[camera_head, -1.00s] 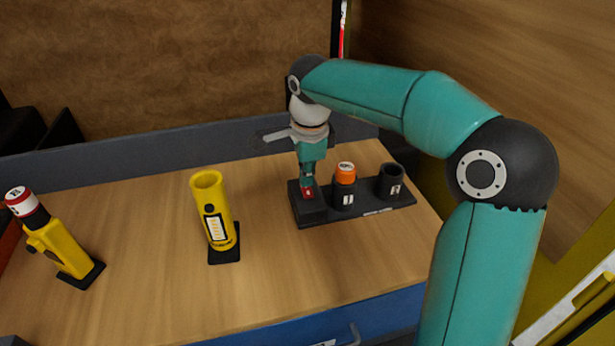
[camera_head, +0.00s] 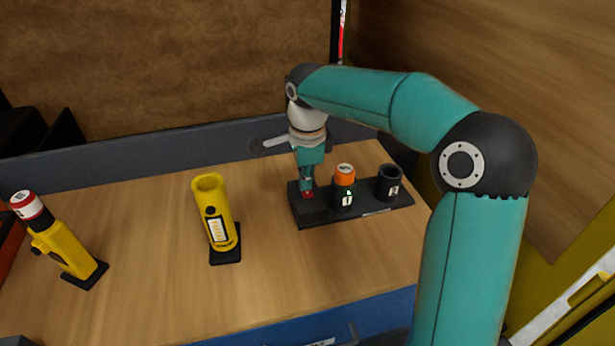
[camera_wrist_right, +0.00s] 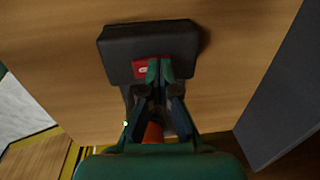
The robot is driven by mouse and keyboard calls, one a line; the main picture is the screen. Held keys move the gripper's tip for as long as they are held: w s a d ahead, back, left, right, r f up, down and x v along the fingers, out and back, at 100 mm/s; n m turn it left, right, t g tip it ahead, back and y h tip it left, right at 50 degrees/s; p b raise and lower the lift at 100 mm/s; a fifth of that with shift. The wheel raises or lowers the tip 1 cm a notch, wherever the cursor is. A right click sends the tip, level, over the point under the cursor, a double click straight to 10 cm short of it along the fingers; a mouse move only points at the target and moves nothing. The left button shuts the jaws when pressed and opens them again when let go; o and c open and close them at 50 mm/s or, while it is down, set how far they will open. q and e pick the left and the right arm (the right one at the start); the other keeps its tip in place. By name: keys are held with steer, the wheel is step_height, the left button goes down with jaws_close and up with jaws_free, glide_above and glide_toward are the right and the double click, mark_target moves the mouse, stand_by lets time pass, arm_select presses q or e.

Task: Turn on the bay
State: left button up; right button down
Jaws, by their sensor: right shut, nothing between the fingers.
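The bay (camera_head: 376,213) is a black base on the table with a raised block at its left end and two round sockets. The block (camera_wrist_right: 150,38) carries a red switch (camera_wrist_right: 140,69), which also shows in the head view (camera_head: 307,196). My right gripper (camera_head: 307,186) is shut and empty, pointing down with its tips at the red switch. In the wrist view its fingertips (camera_wrist_right: 159,66) cover part of the switch; contact looks likely. An orange-capped cylinder (camera_head: 345,174) stands in the middle socket, whose mark glows green. The right socket (camera_head: 390,182) looks empty. My left gripper is out of view.
A yellow open holder (camera_head: 213,205) stands on a black foot left of the bay. A yellow holder (camera_head: 67,250) with a red-and-white-capped cylinder (camera_head: 31,207) leans at the far left. Clear wood lies between them. A grey ledge (camera_head: 150,148) runs along the back.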

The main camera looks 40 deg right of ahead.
mark_target(308, 195)
steer(key=shift+s+a+f, duration=0.1)
steer(key=shift+s, duration=0.05)
steer(key=shift+s+a+b, duration=0.3)
steer(key=shift+s, duration=0.2)
steer(key=shift+r, duration=0.2)
steer(key=shift+r, duration=0.1)
steer(key=r+p, duration=0.2)
steer(key=r, duration=0.1)
steer(key=r+p, duration=0.1)
steer(key=shift+s+a+r+p, duration=0.15)
steer(key=shift+s+p, duration=0.1)
steer(key=shift+p, duration=0.15)
step_height(308, 195, up, 9)
steer(key=s, duration=0.1)
steer(key=shift+s+a, duration=0.15)
steer(key=shift+a, duration=0.25)
